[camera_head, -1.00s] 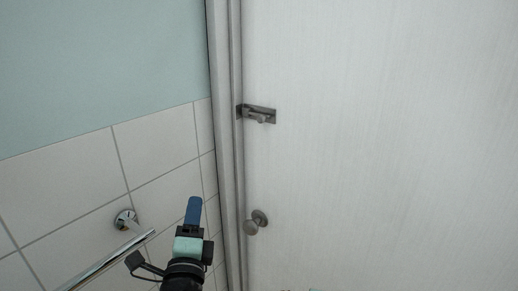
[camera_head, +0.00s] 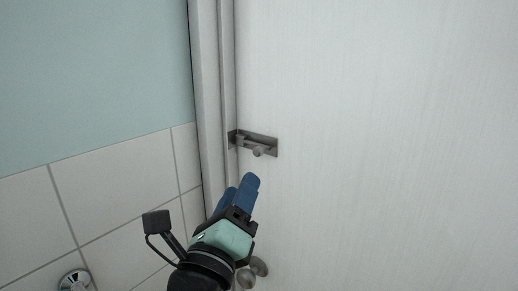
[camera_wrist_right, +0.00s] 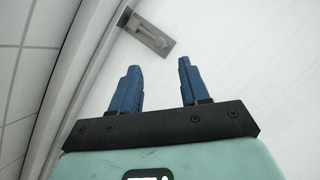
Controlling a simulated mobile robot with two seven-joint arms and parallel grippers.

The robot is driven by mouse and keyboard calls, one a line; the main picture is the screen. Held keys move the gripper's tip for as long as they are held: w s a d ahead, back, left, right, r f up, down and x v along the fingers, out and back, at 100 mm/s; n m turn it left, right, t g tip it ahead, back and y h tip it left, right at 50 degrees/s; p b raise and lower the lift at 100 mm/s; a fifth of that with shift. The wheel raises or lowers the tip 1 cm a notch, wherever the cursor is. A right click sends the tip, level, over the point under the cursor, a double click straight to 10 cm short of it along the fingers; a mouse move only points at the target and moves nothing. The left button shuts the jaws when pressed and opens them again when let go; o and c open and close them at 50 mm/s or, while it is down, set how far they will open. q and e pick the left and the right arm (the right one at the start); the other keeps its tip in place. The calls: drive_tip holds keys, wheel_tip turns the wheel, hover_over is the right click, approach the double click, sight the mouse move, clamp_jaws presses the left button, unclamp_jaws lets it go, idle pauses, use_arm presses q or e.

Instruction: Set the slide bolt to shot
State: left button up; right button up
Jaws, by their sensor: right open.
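The slide bolt (camera_head: 262,146) is a small grey metal plate with a round knob (camera_head: 258,152), mounted on the white door near its left edge. A keeper (camera_head: 233,139) sits beside it at the frame side. The bolt also shows in the right wrist view (camera_wrist_right: 150,36), beyond the fingertips. My right gripper (camera_head: 240,187) has blue fingers and a teal body. It is below the bolt, apart from it, open and empty. How far the bolt reaches into the keeper is too small to tell. My left gripper is not in view.
A round door knob (camera_head: 251,272) is low on the door (camera_head: 390,150), partly hidden by my right gripper. The door frame (camera_head: 209,100) and a tiled wall (camera_head: 110,190) stand to the left. A chrome rail mount (camera_head: 74,281) is at the lower left. The door's right side is clear.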

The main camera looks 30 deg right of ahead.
sight(257, 154)
drive_tip(key=p+x, duration=0.2)
drive_tip(key=x, duration=0.9)
drive_tip(key=shift+w+d, duration=0.2)
